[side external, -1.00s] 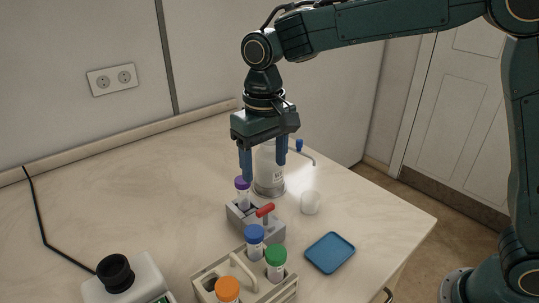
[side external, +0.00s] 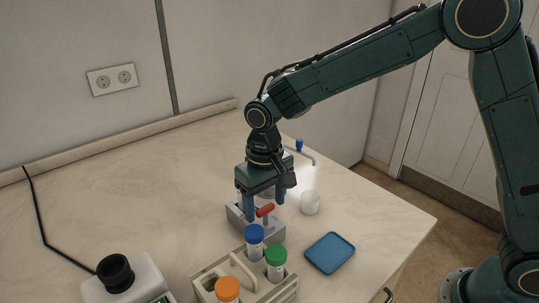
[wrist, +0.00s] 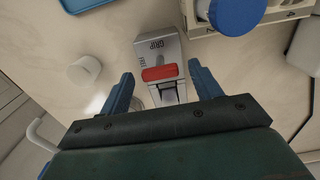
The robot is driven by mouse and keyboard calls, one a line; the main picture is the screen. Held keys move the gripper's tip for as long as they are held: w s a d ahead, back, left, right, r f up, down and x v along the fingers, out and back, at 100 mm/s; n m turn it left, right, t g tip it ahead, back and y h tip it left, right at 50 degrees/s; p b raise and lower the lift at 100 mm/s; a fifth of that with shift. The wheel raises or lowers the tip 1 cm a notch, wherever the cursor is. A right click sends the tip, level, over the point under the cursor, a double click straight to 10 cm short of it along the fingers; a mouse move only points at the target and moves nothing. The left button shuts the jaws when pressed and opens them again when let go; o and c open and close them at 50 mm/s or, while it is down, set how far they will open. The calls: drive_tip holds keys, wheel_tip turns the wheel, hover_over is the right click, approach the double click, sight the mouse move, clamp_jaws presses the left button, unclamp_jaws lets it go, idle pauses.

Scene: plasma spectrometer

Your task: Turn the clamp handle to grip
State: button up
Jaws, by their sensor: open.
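The clamp is a grey block (side external: 272,233) on the table, with a red handle (side external: 265,210) on top. In the wrist view the red handle (wrist: 160,73) lies crosswise over the grey block (wrist: 172,48). My gripper (side external: 265,210) points down over the clamp, open. In the wrist view its blue fingers (wrist: 164,84) are on either side of the handle, apart from it. The purple-capped tube in the clamp is hidden by my gripper.
A rack (side external: 205,277) with blue-, green- and orange-capped tubes stands close in front of the clamp. A blue tray (side external: 330,253) and a white cup (side external: 310,202) are to the right. The table's left middle is clear.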

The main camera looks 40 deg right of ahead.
drive_tip(key=shift+c, duration=0.4)
drive_tip(key=c, duration=0.9)
